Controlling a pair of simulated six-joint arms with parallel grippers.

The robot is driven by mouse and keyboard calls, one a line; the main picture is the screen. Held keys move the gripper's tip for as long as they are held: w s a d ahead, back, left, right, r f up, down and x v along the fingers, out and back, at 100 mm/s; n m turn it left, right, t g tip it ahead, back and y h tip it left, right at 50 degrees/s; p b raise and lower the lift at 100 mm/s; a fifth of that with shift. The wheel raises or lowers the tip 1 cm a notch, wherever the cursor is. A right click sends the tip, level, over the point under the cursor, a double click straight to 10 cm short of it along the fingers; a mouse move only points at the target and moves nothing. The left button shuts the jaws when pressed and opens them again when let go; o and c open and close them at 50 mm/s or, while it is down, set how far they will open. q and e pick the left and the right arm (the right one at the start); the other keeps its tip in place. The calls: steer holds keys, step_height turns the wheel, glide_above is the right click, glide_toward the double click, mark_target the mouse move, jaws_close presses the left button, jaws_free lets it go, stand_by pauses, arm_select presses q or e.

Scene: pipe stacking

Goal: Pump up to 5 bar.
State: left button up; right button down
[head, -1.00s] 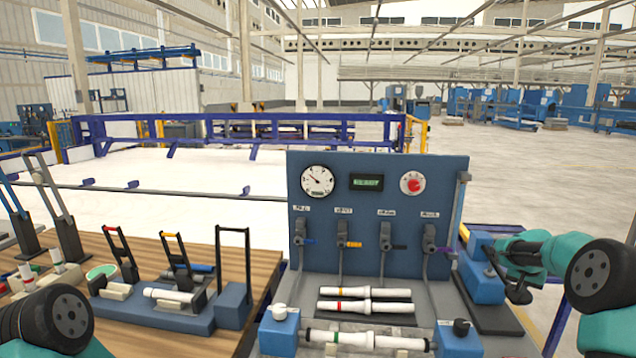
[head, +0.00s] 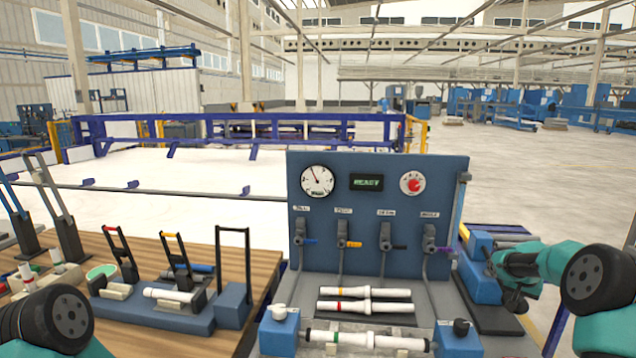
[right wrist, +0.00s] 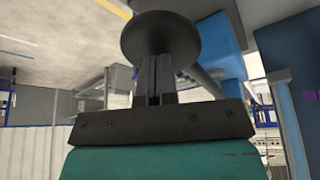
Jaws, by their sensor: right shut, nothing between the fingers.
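The panel (head: 378,240) carries a round white gauge (head: 317,181) whose needle points up and slightly left; its figures are too small to read. A small green display (head: 366,183) appears to read READY. A blue pump unit (head: 478,280) stands right of the panel. My right gripper (head: 515,300) is beside it, with its fingers small and dark. In the right wrist view the shut fingers (right wrist: 155,80) point at a dark round knob (right wrist: 160,38), with nothing between them; contact with the knob is unclear. My left gripper is out of view; only its arm shows.
A wooden bench (head: 150,255) with clamps stands left.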

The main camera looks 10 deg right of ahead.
step_height(320, 180, up, 8)
steer(key=shift+s+r, duration=0.2)
steer(key=shift+s, duration=0.1)
stand_by(0.3)
steer(key=shift+a, duration=0.1)
steer(key=shift+w+f, duration=0.15)
steer(key=shift+f, duration=4.3)
